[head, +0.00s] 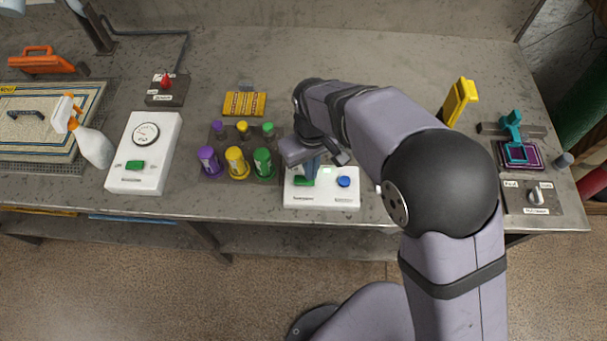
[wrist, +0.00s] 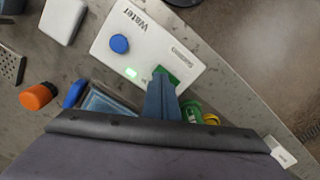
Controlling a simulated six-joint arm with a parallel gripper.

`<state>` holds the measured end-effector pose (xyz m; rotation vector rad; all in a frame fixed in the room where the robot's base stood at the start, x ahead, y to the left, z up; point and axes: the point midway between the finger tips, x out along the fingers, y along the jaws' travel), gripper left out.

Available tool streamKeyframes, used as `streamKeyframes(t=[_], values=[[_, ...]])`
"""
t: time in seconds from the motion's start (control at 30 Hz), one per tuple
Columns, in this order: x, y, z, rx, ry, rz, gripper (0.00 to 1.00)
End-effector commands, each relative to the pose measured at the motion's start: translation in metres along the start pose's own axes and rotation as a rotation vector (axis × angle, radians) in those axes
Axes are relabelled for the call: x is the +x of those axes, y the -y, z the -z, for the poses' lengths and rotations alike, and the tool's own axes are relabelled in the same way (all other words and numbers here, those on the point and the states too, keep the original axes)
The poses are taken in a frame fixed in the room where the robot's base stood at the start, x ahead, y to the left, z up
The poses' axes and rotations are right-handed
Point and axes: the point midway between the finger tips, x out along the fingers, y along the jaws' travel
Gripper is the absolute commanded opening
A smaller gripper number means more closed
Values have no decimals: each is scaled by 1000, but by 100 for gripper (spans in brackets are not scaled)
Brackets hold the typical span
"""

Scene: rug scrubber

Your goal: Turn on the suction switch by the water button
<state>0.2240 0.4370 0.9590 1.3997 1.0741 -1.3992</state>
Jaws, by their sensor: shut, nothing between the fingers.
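A white control panel (head: 322,199) stands near the front edge of the bench, left of my arm. It carries a round blue water button (head: 344,181) on the right and a green suction switch (head: 303,182) on the left. In the wrist view the blue button (wrist: 119,44) sits by the "Water" label, and the green switch (wrist: 168,75) is partly hidden by my fingers. A small pale green light (wrist: 131,73) glows on the panel. My gripper (wrist: 160,82) is shut and empty, its tips at the green switch; I cannot tell whether they touch it.
Another white box with a dial (head: 146,133) and its own green switch stands at left. Purple, yellow and green jars (head: 236,162) stand close left of the panel. A spray bottle (head: 93,145) is farther left. A knob panel (head: 534,203) is at right.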

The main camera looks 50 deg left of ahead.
Motion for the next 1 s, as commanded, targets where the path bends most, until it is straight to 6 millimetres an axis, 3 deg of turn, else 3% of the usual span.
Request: streamKeyframes(t=[0.6, 1.0], values=[[-47, 0, 0, 0, 0, 0, 0], [-50, 0, 0, 0, 0, 0, 0]])
